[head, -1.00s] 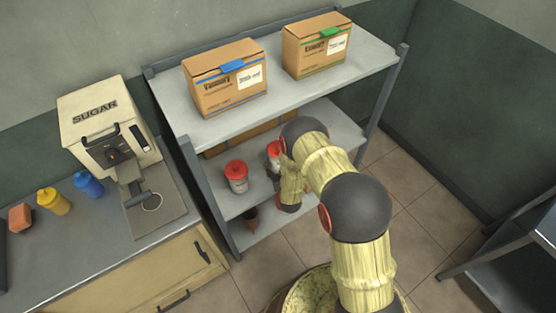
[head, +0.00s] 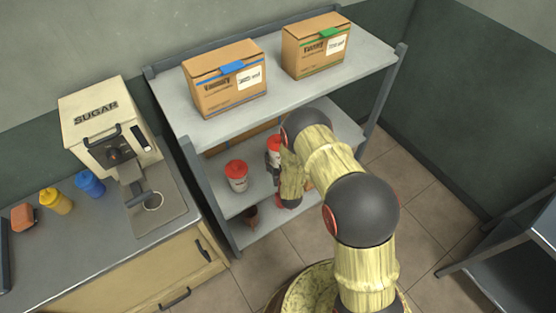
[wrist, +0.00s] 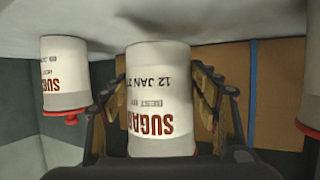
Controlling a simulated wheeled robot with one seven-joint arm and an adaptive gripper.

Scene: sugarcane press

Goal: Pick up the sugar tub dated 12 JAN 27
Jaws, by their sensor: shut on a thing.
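A white sugar tub (wrist: 150,85) with red SUGAR lettering stands in the middle of the wrist view, which shows the scene upside down. Its label reads BEST BY 12 JAN and a year whose last digit is hidden. My gripper (wrist: 165,97) is shut on this tub, with a finger on each side. In the head view the held tub's red lid (head: 274,144) shows at the middle shelf, partly behind my arm. Whether its base is clear of the shelf is hard to tell.
A second tub (head: 236,176) stands left on the middle shelf (head: 228,206). Another tub (wrist: 65,75) shows left in the wrist view, its date unreadable. The upper shelf (head: 270,97) with two cartons is above. A sugar dispenser (head: 105,130) stands on the left counter.

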